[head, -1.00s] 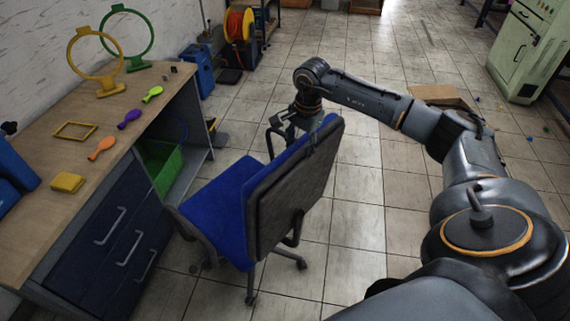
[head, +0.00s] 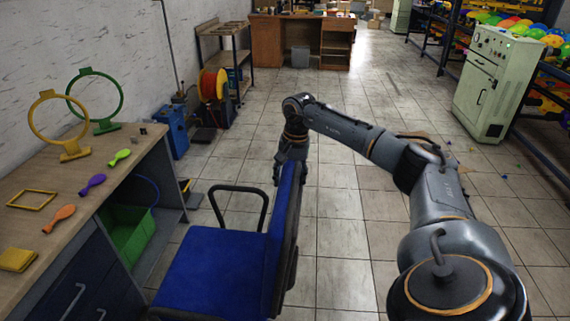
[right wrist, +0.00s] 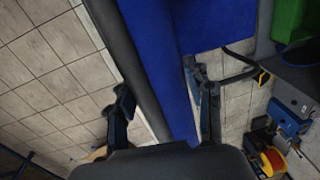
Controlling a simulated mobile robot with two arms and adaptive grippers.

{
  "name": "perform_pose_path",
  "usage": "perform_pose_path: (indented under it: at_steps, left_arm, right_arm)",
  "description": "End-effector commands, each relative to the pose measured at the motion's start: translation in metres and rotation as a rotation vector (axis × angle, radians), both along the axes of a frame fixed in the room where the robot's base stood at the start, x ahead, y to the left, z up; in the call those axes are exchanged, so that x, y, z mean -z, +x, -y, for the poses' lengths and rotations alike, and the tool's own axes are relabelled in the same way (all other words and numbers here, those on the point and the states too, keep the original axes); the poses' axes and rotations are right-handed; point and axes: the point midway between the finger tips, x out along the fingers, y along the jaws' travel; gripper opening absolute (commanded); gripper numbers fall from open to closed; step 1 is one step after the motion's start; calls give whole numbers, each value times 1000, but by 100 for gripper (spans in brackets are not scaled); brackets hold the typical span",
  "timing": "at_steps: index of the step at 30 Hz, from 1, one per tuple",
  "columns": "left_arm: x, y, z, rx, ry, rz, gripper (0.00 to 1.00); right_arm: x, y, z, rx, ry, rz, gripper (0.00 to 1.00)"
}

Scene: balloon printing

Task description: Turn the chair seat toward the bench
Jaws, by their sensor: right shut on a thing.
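The office chair has a blue seat (head: 215,268) and a dark-shelled backrest (head: 288,235), seen nearly edge-on in the head view. The seat extends left from the backrest, towards the wooden-topped bench (head: 112,178). A black armrest (head: 240,190) rises at the seat's far side. My right gripper (head: 291,168) is at the top far edge of the backrest. In the right wrist view its fingers (right wrist: 163,108) straddle the backrest, with the blue cushion (right wrist: 172,80) and dark shell (right wrist: 130,60) between them. The chair's base is mostly hidden. My left gripper is out of view.
On the bench stand a yellow ring (head: 60,120) and a green ring (head: 97,95), with several balloons in front. A green bin (head: 130,235) sits under the bench. A pale green cabinet (head: 490,80) stands at the right. The tiled floor beyond the chair is clear.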

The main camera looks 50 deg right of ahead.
Motion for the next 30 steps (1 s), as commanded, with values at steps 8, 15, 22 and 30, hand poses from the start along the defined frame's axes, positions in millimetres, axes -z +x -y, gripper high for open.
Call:
perform_pose_path:
  at_steps: [8,15,22,30]
  left_arm:
    - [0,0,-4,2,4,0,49]
    - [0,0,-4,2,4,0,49]
    - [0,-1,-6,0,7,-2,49]
    - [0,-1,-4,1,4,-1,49]
  right_arm:
    - [-1,0,2,5,-3,3,0]
    - [0,0,1,3,-2,2,75]
    - [-2,0,0,2,-1,1,75]
    - [-41,-2,3,3,-1,6,75]
